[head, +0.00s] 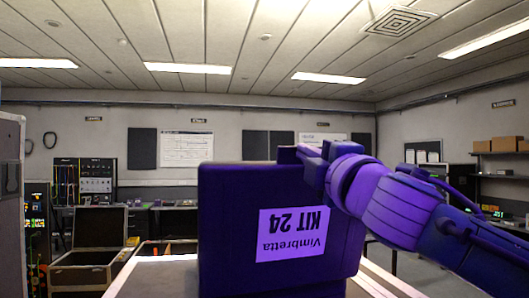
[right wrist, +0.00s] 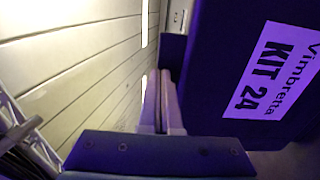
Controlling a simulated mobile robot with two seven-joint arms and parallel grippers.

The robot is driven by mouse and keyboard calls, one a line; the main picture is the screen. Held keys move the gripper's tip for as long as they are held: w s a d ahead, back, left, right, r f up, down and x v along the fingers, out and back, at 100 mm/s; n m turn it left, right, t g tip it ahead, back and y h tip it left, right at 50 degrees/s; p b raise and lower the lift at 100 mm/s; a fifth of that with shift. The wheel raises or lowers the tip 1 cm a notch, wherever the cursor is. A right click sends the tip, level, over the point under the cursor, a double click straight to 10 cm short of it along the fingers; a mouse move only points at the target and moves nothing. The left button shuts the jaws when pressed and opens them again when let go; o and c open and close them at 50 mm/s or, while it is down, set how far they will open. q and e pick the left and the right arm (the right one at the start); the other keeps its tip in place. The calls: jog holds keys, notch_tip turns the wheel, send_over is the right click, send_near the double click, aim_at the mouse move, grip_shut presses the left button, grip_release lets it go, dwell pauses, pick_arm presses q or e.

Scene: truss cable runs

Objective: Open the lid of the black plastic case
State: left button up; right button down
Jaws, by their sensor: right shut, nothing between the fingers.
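The black plastic case (head: 230,215), tinted purple by the light, stands as a tall dark block in the middle of the head view. Its near face carries a pale label reading "Vimbretta KIT 24", upside down there. The same labelled face fills the right of the right wrist view (right wrist: 210,75). I cannot tell lid from body, or how far the lid is raised. My right gripper (head: 309,153) is at the case's upper right edge, fingers shut and empty. The fingers also show beside the case in the right wrist view (right wrist: 160,85); contact is unclear. My left gripper is out of view.
The case stands on a light table (head: 160,278) with pale edges. An open flight case (head: 95,245) is at the left behind it. A dark rack panel (head: 10,165) stands at the far left. Benches with equipment line the back wall. Shelves with cardboard boxes (head: 500,145) are at the right.

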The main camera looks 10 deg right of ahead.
aim_at(296, 161)
jog(key=shift+r, duration=0.1)
jog(key=shift+g, duration=0.6)
jog(key=w+p, duration=0.1)
jog(key=w, duration=0.1)
jog(key=w+r+p, duration=0.1)
jog(key=w, duration=0.2)
jog(key=shift+a+r, duration=0.15)
jog(key=shift+r, duration=0.05)
jog(key=shift+w+r, duration=0.15)
jog(key=shift+w, duration=0.15)
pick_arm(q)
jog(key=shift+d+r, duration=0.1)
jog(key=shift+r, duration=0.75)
pick_arm(e)
jog(key=shift+w+r, duration=0.2)
